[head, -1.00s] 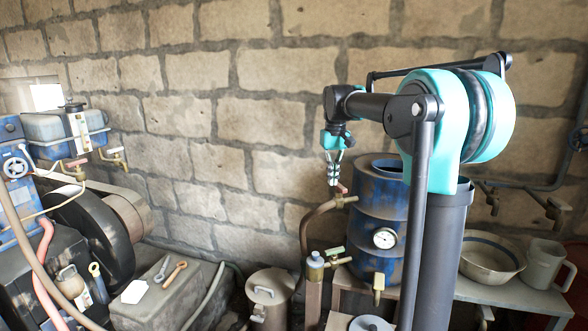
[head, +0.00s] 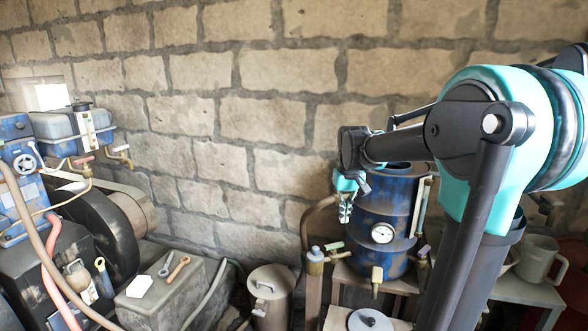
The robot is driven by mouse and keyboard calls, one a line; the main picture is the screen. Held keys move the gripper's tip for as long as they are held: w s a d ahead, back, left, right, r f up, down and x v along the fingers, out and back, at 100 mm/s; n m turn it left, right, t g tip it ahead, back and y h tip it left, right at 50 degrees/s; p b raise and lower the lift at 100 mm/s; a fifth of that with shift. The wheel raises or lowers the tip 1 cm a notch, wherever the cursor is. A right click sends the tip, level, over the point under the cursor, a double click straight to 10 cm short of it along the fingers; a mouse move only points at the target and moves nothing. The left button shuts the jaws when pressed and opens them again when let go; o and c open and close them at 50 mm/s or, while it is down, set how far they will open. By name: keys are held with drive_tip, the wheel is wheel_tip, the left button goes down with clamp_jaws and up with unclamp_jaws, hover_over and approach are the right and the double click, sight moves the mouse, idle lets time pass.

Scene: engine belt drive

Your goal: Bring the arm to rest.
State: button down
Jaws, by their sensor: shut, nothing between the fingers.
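My gripper (head: 345,212) hangs at the end of my black and teal arm, pointing down, in the right half of the head view. It is shut and empty. It is in front of the left side of the blue drum (head: 380,208) with the round gauge, as seen from here; whether it touches the drum I cannot tell. My arm's large teal joint fills the right of the view and hides part of the bench behind it.
The blue engine (head: 15,150) with its black flywheel (head: 104,237) and belt stands at left. A stone block (head: 152,305) carries a spanner (head: 166,264) and an orange-handled tool (head: 178,268). A lidded can (head: 270,300) stands mid-floor; a grey jug (head: 541,262) sits at right. The stone wall is bare above.

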drive_tip(key=s+d+f+m+t, duration=0.1)
drive_tip(key=s+d+f+t, duration=0.1)
drive_tip(key=s+f, duration=1.6)
drive_tip(key=s+d, duration=0.1)
drive_tip(key=s, duration=0.1)
drive_tip(key=shift+s+d+m+t, duration=0.3)
drive_tip(key=shift+s+t, duration=0.05)
drive_tip(key=shift+t, duration=0.05)
